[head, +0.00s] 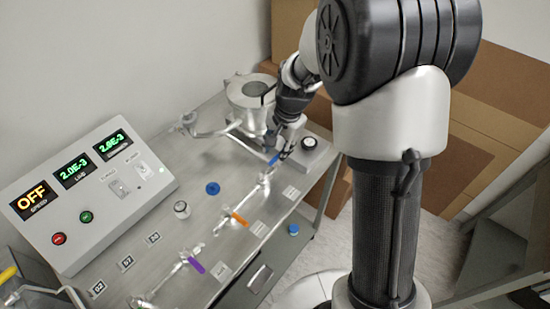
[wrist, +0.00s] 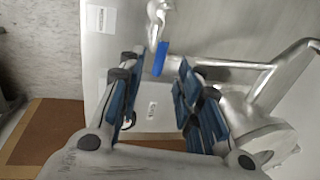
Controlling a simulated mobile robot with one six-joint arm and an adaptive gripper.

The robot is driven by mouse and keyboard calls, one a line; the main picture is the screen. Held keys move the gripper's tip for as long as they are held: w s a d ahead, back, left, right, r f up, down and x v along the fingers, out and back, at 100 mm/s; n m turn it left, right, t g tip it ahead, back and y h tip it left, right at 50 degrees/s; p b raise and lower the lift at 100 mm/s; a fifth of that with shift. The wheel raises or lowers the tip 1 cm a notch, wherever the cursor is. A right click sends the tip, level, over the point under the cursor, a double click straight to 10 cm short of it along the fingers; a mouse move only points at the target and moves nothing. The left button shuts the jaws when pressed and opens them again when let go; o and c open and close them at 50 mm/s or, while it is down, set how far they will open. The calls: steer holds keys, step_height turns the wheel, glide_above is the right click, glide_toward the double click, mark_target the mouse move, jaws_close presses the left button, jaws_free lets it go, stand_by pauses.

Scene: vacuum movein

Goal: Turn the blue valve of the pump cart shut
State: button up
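The blue valve handle (head: 273,159) is a small lever on a silver pipe fitting at the far right part of the pump cart's metal top (head: 195,215). My gripper (head: 286,150) is just beside it, pointing down. In the wrist view the blue handle (wrist: 160,58) lies between the two fingertips of my gripper (wrist: 158,72), with a visible gap on both sides. The fingers are open and hold nothing. Whether the handle is within finger depth cannot be told.
Orange (head: 239,218) and purple (head: 196,265) valve handles sit nearer along the cart. A control console (head: 88,190) reads OFF. Cardboard boxes (head: 480,140) stand behind.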

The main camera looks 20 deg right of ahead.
mark_target(274, 159)
steer(key=shift+w+a+f+b, duration=0.15)
steer(key=shift+w+f+b, duration=0.1)
steer(key=shift+f, duration=0.8)
steer(key=shift+w+a+f+b, duration=0.1)
steer(key=shift+f+b, duration=0.1)
steer(key=shift+f, duration=0.85)
jaws_close()
